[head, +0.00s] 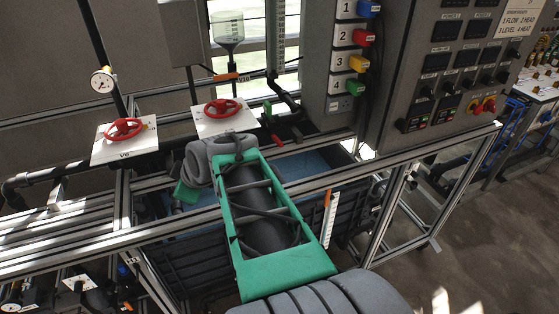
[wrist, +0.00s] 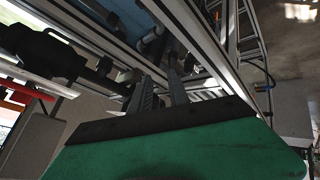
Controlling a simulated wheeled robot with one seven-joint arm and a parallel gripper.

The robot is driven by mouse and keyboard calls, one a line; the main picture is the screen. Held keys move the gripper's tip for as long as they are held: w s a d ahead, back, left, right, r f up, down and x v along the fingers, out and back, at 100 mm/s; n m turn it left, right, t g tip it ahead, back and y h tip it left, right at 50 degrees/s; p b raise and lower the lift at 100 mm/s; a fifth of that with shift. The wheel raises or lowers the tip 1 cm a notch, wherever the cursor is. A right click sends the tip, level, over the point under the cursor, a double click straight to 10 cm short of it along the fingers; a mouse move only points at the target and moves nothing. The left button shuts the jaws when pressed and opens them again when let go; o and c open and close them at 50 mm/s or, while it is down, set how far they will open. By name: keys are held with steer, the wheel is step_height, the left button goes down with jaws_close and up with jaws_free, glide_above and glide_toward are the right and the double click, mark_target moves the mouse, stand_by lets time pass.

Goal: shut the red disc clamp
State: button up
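No part plainly reads as a disc clamp. Two red handwheels stand on white plates in the head view: one (head: 123,128) on the left plate marked V6, the other (head: 222,108) on the plate to its right. A small red lever (head: 277,140) is on the pipework right of them, below a green one; I cannot tell if it is the clamp. In the wrist view my gripper (wrist: 162,88) shows two dark fingers with a gap between them, nothing seen held. In the head view my arm hides the fingers. A red part (wrist: 25,92) shows at the wrist view's left edge.
Aluminium rails (head: 340,172) run across in front of the pipework and a dark tub (head: 185,262). A grey control panel (head: 440,80) stands at the right, with coloured plugs beside it. A gauge (head: 102,81) stands at the left. Floor (head: 480,210) is open at the right.

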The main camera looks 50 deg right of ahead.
steer(key=d+f+n+t+h+b, duration=0.1)
steer(key=d+f+t+b, duration=0.15)
steer(key=d, duration=0.55)
steer(key=d+f+n+t+h+b, duration=0.1)
steer(key=d+f+n+h+b, duration=0.2)
steer(key=d, duration=0.5)
steer(key=n+t+h+b, duration=0.2)
steer(key=h+b, duration=0.1)
steer(key=b, duration=0.2)
glide_toward(282, 146)
steer(key=x, duration=0.4)
steer(key=shift+w+f, duration=0.2)
steer(key=shift+w, duration=0.2)
steer(key=shift+w+d+h, duration=0.25)
steer(key=shift+h, duration=0.05)
steer(key=p+x, duration=0.1)
steer(key=x, duration=0.6)
steer(key=shift+c, duration=0.5)
jaws_close()
